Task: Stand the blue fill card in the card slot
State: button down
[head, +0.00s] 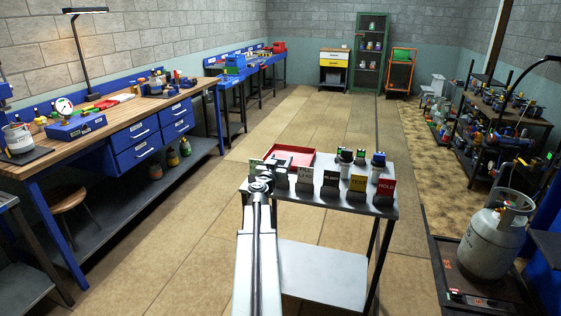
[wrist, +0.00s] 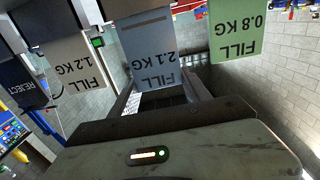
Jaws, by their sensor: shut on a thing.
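The blue fill card (wrist: 152,62), marked FILL 2.1 KG, shows upside down in the middle of the wrist view. My gripper (wrist: 160,95) is shut on it, with one finger at each side. A dark block (wrist: 110,8) lies at the card's foot end; I cannot tell whether the foot sits in it. In the head view my gripper (head: 262,181) is at the left part of the steel cart (head: 325,205), and the blue card is not clearly visible. I cannot make out an empty card slot.
A cream card (wrist: 80,70) and a green card (wrist: 238,32) flank the blue one closely. Behind is a red tray (head: 289,153). Floor is clear left of the cart.

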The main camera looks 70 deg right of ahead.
jog(key=shift+f+b, duration=0.8)
jog(key=shift+f, duration=0.05)
jog(key=shift+c, duration=2.1)
grip_release()
jog(key=a, duration=0.7)
jog(key=shift+s+a, duration=0.2)
jog(key=shift+a, duration=0.2)
